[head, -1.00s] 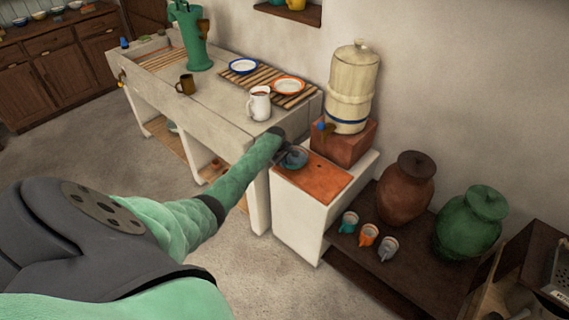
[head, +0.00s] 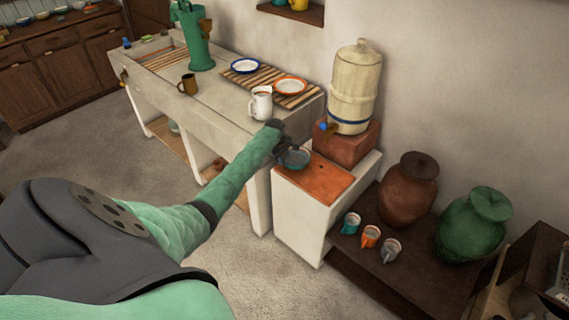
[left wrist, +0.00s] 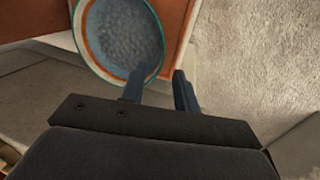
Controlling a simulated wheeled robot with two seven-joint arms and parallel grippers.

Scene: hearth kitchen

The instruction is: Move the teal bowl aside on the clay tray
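The teal bowl (head: 298,159) sits upright at the back left of the clay tray (head: 326,182). In the left wrist view, the bowl (left wrist: 122,38) shows its speckled blue-grey inside and a teal and orange rim. My left gripper (head: 284,148) is at the bowl's left side. In the wrist view, the two fingers of my left gripper (left wrist: 160,80) are spread apart. One finger overlaps the bowl's near edge and the other is just outside its right edge. I cannot tell whether either touches it. My right gripper is out of view.
The tray lies on a white stand. Behind it a cream water dispenser (head: 354,88) stands on a red block (head: 346,144). A white pitcher (head: 261,104) stands on the sink counter at left. Several mugs and two large jars are on the low dark shelf at right. The tray's front is clear.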

